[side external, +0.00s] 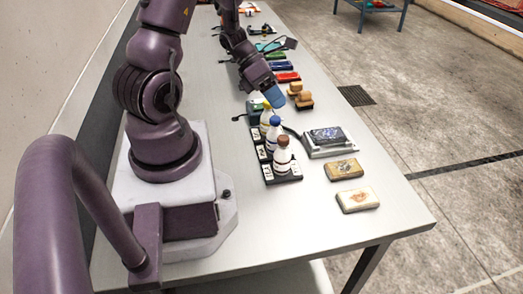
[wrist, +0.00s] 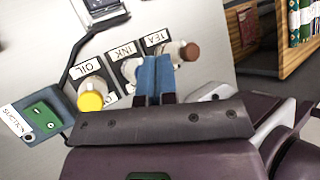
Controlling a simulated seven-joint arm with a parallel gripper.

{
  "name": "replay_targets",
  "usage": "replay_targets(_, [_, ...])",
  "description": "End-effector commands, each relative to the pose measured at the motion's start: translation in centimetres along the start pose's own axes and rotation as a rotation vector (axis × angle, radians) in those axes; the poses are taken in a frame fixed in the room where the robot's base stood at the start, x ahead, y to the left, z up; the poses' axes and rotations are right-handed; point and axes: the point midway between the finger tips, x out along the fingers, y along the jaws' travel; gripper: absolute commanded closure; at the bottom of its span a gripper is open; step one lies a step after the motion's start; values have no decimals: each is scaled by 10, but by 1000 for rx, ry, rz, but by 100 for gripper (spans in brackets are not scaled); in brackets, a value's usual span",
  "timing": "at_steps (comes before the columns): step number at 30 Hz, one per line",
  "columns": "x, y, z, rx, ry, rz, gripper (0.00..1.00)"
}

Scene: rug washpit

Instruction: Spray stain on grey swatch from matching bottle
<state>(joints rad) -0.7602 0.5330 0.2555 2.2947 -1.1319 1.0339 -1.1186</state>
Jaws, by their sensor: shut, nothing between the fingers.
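Three white spray bottles stand in a row on black bases: one with a yellow cap (side external: 266,116), one with a blue cap (side external: 275,133) and one with a brown cap (side external: 282,157). In the wrist view, the labels read OIL (wrist: 88,69) by the yellow cap (wrist: 90,101), INK (wrist: 124,51), and TEA (wrist: 157,39) by the brown cap (wrist: 190,52). A dark grey-blue swatch (side external: 327,135) with pale marks lies on a light tray (side external: 331,152). My gripper (side external: 275,99) is shut and empty, its blue fingers (wrist: 154,72) above the bottle row, hiding the blue cap in the wrist view.
Two beige swatches with brownish marks, one (side external: 343,169) and another (side external: 357,200), lie in front of the tray. Wooden brushes (side external: 300,96) and coloured items (side external: 285,77) lie farther back. A SUCTION pad (wrist: 30,120) sits beside the oil bottle. The table's front corner is clear.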

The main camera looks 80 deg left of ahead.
Motion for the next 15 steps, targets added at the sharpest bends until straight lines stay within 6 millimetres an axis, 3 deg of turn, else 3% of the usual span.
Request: replay_targets(15, [-34, -25, 25, 3, 0, 0, 100])
